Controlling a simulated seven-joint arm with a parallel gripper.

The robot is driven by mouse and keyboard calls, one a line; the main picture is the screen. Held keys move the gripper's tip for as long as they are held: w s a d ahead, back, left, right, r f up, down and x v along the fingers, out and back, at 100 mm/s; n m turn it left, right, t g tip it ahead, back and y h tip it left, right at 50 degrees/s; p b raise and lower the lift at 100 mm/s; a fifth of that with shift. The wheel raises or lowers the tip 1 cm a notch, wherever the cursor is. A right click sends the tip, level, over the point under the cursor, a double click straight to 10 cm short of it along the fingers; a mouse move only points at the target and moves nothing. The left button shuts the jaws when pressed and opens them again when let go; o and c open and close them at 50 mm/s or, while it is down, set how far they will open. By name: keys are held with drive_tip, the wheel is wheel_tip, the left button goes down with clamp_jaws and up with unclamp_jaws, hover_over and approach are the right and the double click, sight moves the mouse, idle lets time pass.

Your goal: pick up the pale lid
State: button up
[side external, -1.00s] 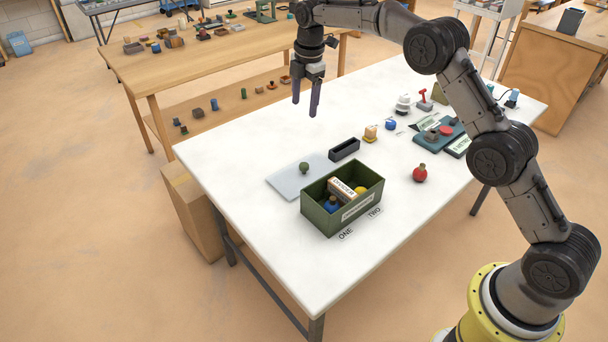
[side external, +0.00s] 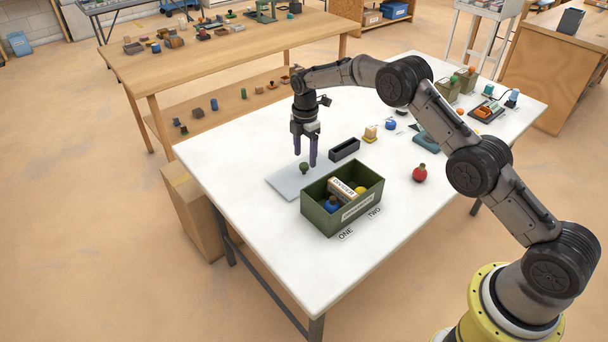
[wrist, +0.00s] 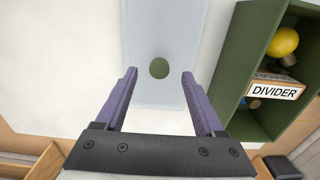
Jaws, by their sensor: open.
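The pale lid (side external: 288,182) lies flat on the white table, a thin light blue-grey plate with a dark green knob (side external: 304,167) on it. In the wrist view the lid (wrist: 165,30) runs up from between the fingers, and its round knob (wrist: 159,68) sits ahead of and between the fingertips. My gripper (side external: 305,160) is open and empty, pointing down above the lid close to the knob. In the wrist view its two purple fingers (wrist: 159,75) stand apart on either side of the knob, with no visible contact.
A green box (side external: 343,206) with a divider, a yellow ball and a blue item stands right beside the lid. A black tray (side external: 344,149) lies behind the box. A red round object (side external: 419,173) stands to the right. The table's left front is clear.

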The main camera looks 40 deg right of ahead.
sight(304, 165)
drive_tip(key=shift+a+f, duration=0.2)
drive_tip(key=shift+f, duration=2.15)
clamp_jaws()
